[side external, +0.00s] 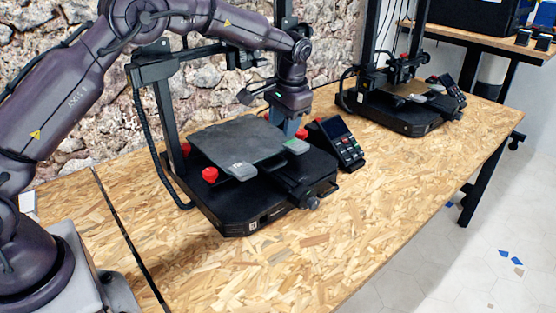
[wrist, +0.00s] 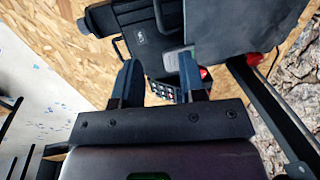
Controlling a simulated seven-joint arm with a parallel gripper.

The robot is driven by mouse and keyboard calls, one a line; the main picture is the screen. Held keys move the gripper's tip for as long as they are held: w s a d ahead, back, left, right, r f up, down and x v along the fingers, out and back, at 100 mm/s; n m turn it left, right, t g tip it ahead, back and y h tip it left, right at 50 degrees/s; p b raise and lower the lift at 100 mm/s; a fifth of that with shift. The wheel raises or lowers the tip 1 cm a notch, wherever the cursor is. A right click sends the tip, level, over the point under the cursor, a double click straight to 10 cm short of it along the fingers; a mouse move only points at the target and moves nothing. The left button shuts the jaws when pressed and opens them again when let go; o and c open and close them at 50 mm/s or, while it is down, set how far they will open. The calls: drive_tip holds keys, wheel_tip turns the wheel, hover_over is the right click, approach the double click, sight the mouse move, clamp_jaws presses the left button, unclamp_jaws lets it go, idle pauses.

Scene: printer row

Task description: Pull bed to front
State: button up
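The printer bed (side external: 235,140) is a dark grey plate on the near black printer, with light grey pads at its front corners. In the wrist view the bed (wrist: 215,28) fills the upper middle, beyond the right finger. My gripper (side external: 289,126) points down at the bed's right side, behind the light green-grey front corner pad. In the wrist view my gripper (wrist: 158,68) has its two dark fingers apart, with a clear gap between them. A grey corner pad (wrist: 174,62) shows beside the right fingertip. I cannot tell whether a finger touches the bed.
A control screen (side external: 337,142) stands close to the right of my gripper. The printer's frame post (side external: 165,118) and red knobs (side external: 210,174) stand near the bed. A second printer (side external: 402,105) is farther right. The wooden tabletop (side external: 400,190) in front is clear.

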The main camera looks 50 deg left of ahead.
sight(278, 165)
drive_tip(key=f, duration=0.3)
drive_tip(key=a+f, duration=0.1)
drive_tip(key=f, duration=0.3)
drive_tip(key=a+f, duration=0.1)
drive_tip(key=f, duration=0.3)
drive_tip(key=shift+f, duration=0.15)
drive_tip(key=shift+c, duration=0.2)
clamp_jaws()
